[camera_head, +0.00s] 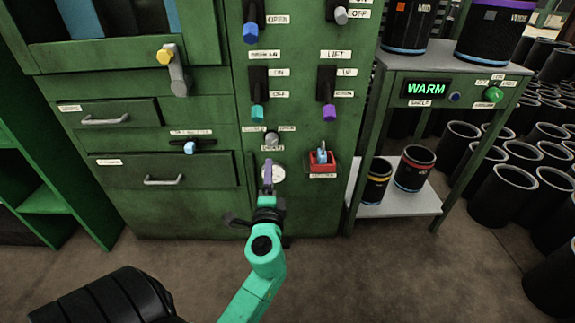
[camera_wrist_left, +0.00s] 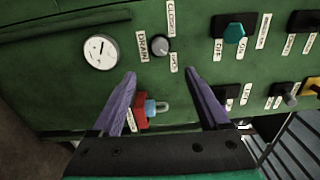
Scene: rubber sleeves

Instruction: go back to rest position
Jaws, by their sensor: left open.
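My left gripper (camera_head: 267,165) is on a teal arm reaching up from the bottom of the head view. Its purple fingers overlap the white gauge (camera_head: 280,175) on the green cabinet (camera_head: 210,215). In the left wrist view my left gripper (camera_wrist_left: 161,70) has its fingers wide apart with nothing between them. The gap faces the cabinet front, with the grey drain knob (camera_wrist_left: 160,46) beyond the tips and a red block with a padlock (camera_wrist_left: 146,107) between the fingers' lines of sight. I cannot tell the distance to the panel. My right gripper is not in view.
The panel has a blue lever (camera_head: 250,32), a teal lever (camera_head: 257,112), a purple lever (camera_head: 328,112) and the red padlocked block (camera_head: 322,168). A shelf unit (camera_head: 395,205) with black sleeves stands right, with many more sleeves beyond.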

